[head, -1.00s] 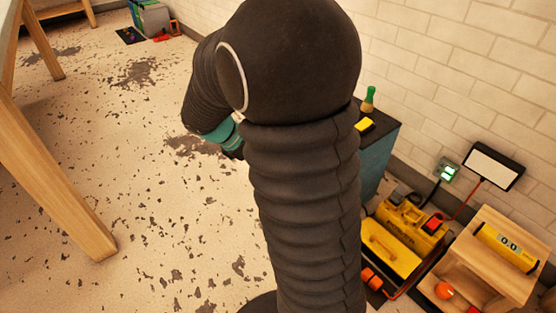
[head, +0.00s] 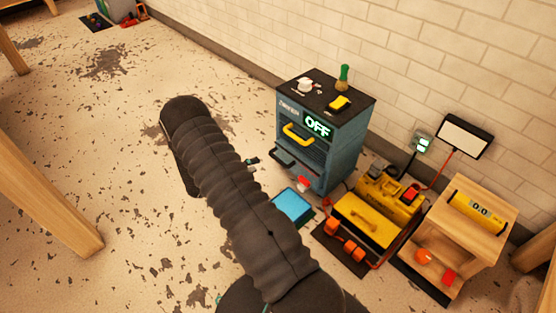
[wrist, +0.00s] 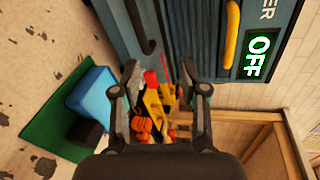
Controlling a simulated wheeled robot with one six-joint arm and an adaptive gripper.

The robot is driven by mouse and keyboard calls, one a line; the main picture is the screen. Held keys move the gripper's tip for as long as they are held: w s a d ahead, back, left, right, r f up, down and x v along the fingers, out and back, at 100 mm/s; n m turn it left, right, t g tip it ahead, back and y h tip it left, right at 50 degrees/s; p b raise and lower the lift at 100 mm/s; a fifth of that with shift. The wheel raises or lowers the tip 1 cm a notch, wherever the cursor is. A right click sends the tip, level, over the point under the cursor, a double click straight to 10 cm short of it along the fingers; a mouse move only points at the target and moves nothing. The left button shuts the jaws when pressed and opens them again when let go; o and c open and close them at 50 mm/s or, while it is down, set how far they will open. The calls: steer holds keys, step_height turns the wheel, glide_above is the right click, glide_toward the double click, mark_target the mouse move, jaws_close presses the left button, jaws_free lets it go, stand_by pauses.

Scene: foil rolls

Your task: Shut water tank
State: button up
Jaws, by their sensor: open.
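A blue-grey machine (head: 345,135) with a lit OFF display (head: 318,127) and a yellow handle (head: 297,134) stands by the wall. Below the handle, a dark drawer-like part (head: 284,159) sticks out from its front. I cannot tell for certain that this is the water tank. In the wrist view the machine (wrist: 195,35) fills the top, turned sideways, with its yellow handle and a dark handle showing. My gripper (wrist: 160,80) is open in front of the machine's lower front. No object is held between its fingers. In the head view my arm hides most of it.
A light-blue box (head: 292,206) sits on the floor in front of the machine. A yellow toolbox-like unit (head: 375,215) and a wooden stand (head: 465,235) are to its right. A yellow item (head: 340,103) and a green-handled brush (head: 344,76) stand on top. Floor at left is open.

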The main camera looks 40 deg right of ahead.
mark_target(278, 159)
steer(key=d+f+n, duration=0.1)
steer(key=d+f, duration=0.1)
steer(key=d, duration=0.2)
steer(key=d+f+n, duration=0.1)
steer(key=d+f, duration=0.1)
steer(key=d, duration=0.3)
steer(key=w+d+f, duration=0.1)
steer(key=d+f, duration=0.2)
steer(key=d, duration=0.1)
steer(key=shift+d+f+n+t, duration=0.1)
steer(key=shift+d+n+t, duration=0.25)
steer(key=shift+n+t, duration=0.05)
jaws_close()
